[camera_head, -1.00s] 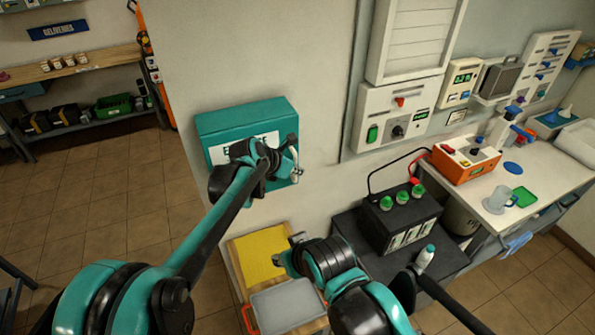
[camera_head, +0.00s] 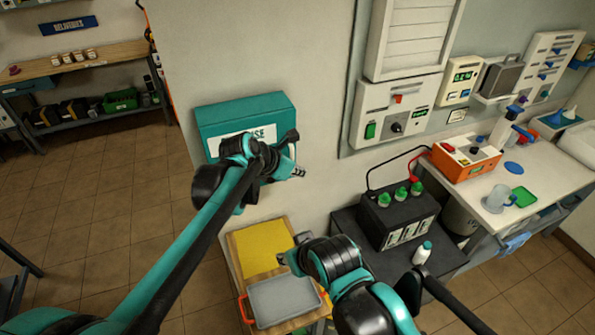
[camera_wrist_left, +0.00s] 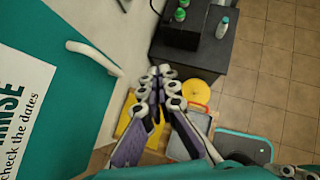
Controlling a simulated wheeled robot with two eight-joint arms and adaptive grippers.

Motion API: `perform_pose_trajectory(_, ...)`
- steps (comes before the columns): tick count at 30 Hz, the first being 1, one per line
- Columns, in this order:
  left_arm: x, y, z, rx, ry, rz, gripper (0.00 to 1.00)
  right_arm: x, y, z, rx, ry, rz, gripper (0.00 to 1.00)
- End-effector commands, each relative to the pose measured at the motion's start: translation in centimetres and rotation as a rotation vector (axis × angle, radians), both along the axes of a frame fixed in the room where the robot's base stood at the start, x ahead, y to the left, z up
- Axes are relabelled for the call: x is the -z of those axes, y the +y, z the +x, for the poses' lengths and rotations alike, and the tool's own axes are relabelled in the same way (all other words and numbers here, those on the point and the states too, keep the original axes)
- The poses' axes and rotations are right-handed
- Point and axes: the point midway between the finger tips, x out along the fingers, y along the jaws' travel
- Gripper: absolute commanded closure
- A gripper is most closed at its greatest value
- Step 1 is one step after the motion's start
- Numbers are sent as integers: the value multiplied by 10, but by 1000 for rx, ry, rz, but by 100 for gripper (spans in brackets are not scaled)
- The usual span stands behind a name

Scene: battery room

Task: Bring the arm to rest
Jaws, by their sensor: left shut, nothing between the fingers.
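My left gripper (camera_head: 298,172) is beside the lower right of a teal wall box (camera_head: 245,110). In the left wrist view my left gripper (camera_wrist_left: 162,73) has its fingers together, with nothing between them. The box (camera_wrist_left: 75,45) fills the left of that view, and its pale handle (camera_wrist_left: 93,55) stands apart from the fingertips. My right gripper (camera_head: 284,259) is low over the wooden stand, at the grey tray's upper right; I cannot make out its fingers.
A wooden stand holds a yellow mat (camera_head: 262,246) and a grey tray (camera_head: 282,298) below my left arm. A black battery (camera_head: 399,218) and a white bottle (camera_head: 422,253) stand on a dark bench to the right. A workbench is farther right.

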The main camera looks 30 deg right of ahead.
Motion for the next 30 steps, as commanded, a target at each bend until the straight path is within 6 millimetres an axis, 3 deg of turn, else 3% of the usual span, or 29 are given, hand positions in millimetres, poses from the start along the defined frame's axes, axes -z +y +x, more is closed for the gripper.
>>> perform_pose_trajectory(6, -16, 4, -15, -1, 1, 0, 100, -1, 0, 0, 0, 0, 0, 60)
perform_pose_trajectory(11, -17, 5, -17, 0, -1, 1, 100, -1, 0, 0, 0, 0, 0, 60)
perform_pose_trajectory(14, -13, 20, -16, 22, -42, 23, 100, 6, 0, 0, 0, 0, 0, 60)
perform_pose_trajectory(17, -1, 61, -16, 94, -159, 101, 100, 23, 0, 0, 0, 0, 0, 60)
perform_pose_trajectory(22, 40, 175, -31, 339, -473, 371, 100, 66, 0, 0, 0, 0, 0, 60)
perform_pose_trajectory(26, 81, 261, -58, 583, -678, 625, 100, 98, 0, 0, 0, 0, 0, 60)
perform_pose_trajectory(30, 134, 343, -99, 886, -826, 904, 100, 131, 0, 0, 0, 0, 0, 60)
